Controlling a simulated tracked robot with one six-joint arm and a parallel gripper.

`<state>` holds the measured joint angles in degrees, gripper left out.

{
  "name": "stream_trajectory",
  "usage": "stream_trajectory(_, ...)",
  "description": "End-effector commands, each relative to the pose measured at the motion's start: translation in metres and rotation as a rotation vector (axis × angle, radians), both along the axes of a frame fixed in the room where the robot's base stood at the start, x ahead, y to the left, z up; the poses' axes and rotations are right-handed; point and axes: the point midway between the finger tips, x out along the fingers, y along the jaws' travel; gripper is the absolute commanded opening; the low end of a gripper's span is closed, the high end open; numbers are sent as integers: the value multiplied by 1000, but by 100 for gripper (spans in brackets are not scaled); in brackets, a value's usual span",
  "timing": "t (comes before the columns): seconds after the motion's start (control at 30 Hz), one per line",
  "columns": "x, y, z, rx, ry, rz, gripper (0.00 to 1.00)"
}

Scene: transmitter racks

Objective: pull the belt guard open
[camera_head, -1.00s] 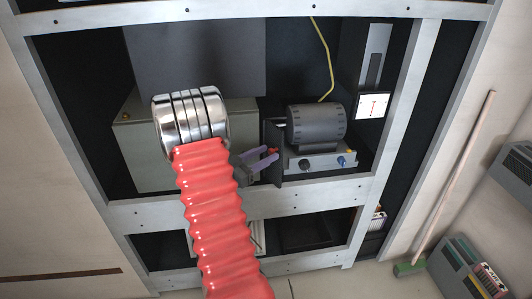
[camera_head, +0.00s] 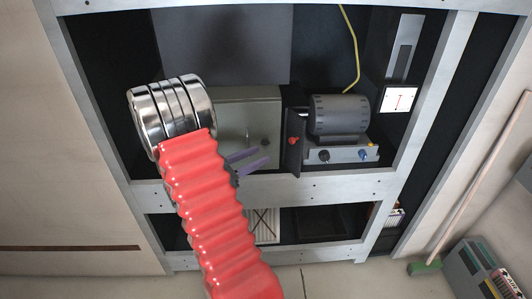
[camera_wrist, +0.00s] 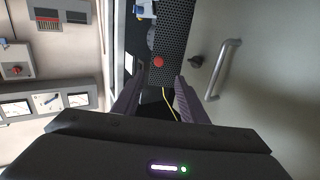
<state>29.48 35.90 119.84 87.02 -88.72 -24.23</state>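The belt guard (camera_head: 293,150) is a dark upright plate just left of the motor in the head view, with a red knob (camera_head: 293,140) on it. In the wrist view the guard is a perforated dark panel (camera_wrist: 172,38), and its red knob (camera_wrist: 158,62) sits ahead of the fingers. My gripper (camera_head: 262,158) is to the left of the knob and apart from it. Its two purple-grey fingers also show in the wrist view (camera_wrist: 157,88), spread with nothing between them. How far the guard stands open is hard to tell.
A grey motor (camera_head: 338,114) on a base with knobs stands right of the guard. A grey-green cabinet (camera_head: 240,105) is behind my gripper; its handle (camera_wrist: 224,68) shows in the wrist view. The rack's crossbar (camera_head: 320,187) runs below. A yellow cable (camera_head: 352,60) hangs above the motor.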

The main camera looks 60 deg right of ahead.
Motion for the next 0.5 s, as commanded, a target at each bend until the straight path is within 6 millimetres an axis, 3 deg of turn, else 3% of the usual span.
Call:
stream_trajectory(0.2, 7, 14, 0, 1, 0, 0, 39)
stream_trajectory(0.5, 8, 15, 0, 0, -1, -1, 38)
